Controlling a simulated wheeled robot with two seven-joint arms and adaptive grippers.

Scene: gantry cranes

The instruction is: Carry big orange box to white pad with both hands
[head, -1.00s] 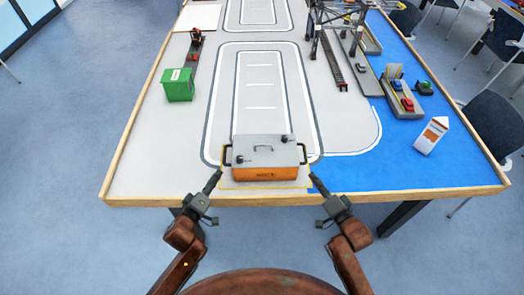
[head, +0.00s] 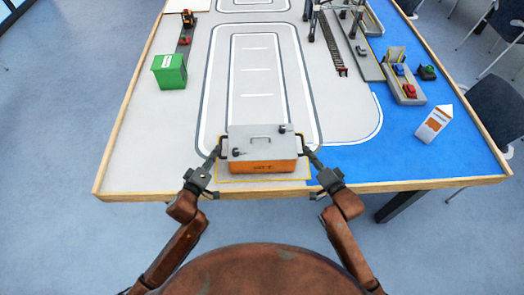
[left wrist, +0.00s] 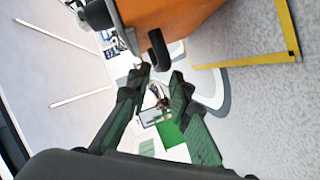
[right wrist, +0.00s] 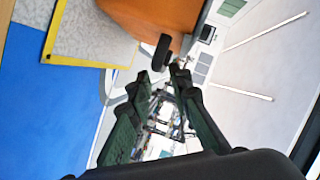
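The big orange box (head: 262,167) with a grey lid and a dark handle at each end sits at the table's near edge on a yellow-outlined patch (head: 225,179). My left gripper (head: 214,156) is at its left handle; in the left wrist view the open fingers (left wrist: 159,73) point at the handle (left wrist: 159,49), just beyond the tips. My right gripper (head: 310,153) is at the right handle; in the right wrist view its open fingers (right wrist: 160,78) are likewise just short of the handle (right wrist: 162,53). A white flat area (head: 190,4), possibly the white pad, is cut off at the far left.
A green bin (head: 169,72) stands at the left. A white-orange carton (head: 433,124) and a grey boat with small cars (head: 405,90) are on the blue area at the right. Crane legs (head: 329,35) stand far back. The grey lane behind the box is clear.

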